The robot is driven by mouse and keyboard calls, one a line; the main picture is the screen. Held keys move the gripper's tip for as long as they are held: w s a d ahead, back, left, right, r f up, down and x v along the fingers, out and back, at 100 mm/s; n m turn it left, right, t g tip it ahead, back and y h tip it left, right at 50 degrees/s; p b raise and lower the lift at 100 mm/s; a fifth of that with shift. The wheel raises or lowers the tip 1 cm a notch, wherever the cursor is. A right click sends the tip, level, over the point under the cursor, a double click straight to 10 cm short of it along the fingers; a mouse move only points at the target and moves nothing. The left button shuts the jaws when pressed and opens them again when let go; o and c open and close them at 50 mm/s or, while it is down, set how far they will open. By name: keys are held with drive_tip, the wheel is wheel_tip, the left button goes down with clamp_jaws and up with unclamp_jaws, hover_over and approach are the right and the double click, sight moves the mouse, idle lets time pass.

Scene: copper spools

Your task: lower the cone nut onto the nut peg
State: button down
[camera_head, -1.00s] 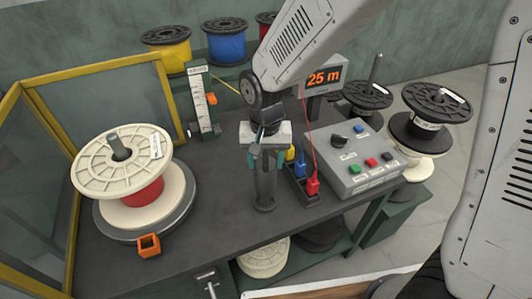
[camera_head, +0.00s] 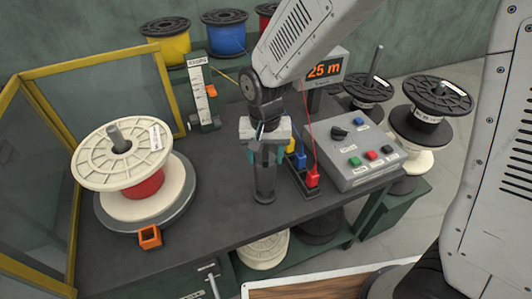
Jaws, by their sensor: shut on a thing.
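My gripper (camera_head: 265,155) points down over the middle of the dark bench, its teal-edged fingers shut on a dark piece, taken as the cone nut (camera_head: 265,163). Directly below and in line with it stands a dark upright post with a round foot, taken as the nut peg (camera_head: 265,196). The dark tones merge, so the line between nut and peg, and whether they touch, cannot be made out. The inner faces of the fingers are partly hidden.
Close on the right are a rack with coloured plugs (camera_head: 312,178) and a grey control box (camera_head: 352,158). A cream spool (camera_head: 100,156) stands on a turntable at left. A gauge (camera_head: 201,100) stands behind. Bare bench lies left and front of the peg.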

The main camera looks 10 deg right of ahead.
drive_tip(key=shift+f, duration=0.15)
drive_tip(key=shift+f, duration=1.85)
drive_tip(key=shift+c, duration=2.3)
unclamp_jaws()
wheel_tip(320, 180, up, 8)
drive_tip(key=shift+f, duration=0.1)
